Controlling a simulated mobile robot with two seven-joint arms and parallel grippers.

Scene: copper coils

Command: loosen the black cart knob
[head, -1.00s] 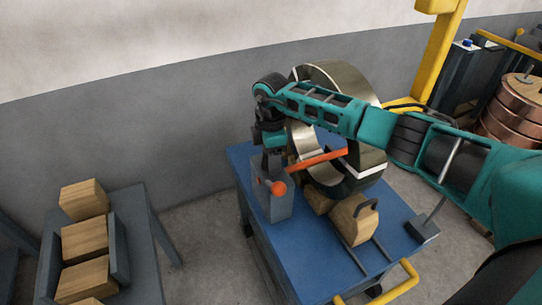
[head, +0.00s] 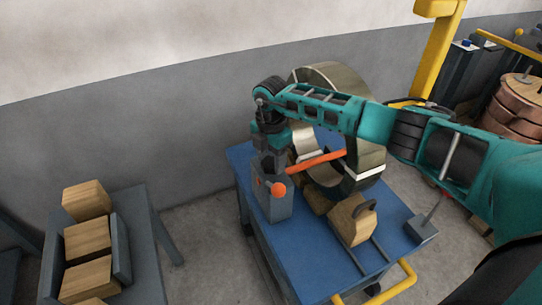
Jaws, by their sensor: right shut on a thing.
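The blue cart (head: 345,262) carries a grey post block (head: 275,205) near its left edge. My right gripper (head: 270,163) points down onto the top of this block, with its fingers shut. The black cart knob is hidden between and under the fingers, so its outline cannot be made out. An orange lever (head: 318,161) with an orange ball end (head: 278,190) sits right beside the gripper and block. My left gripper is not in view.
A large metal coil (head: 368,110) stands on the cart behind my right arm, with wooden chocks (head: 352,222) by it. A grey table with wooden blocks (head: 87,240) stands at the left. A yellow post (head: 437,55) and copper coils (head: 512,105) are at the right.

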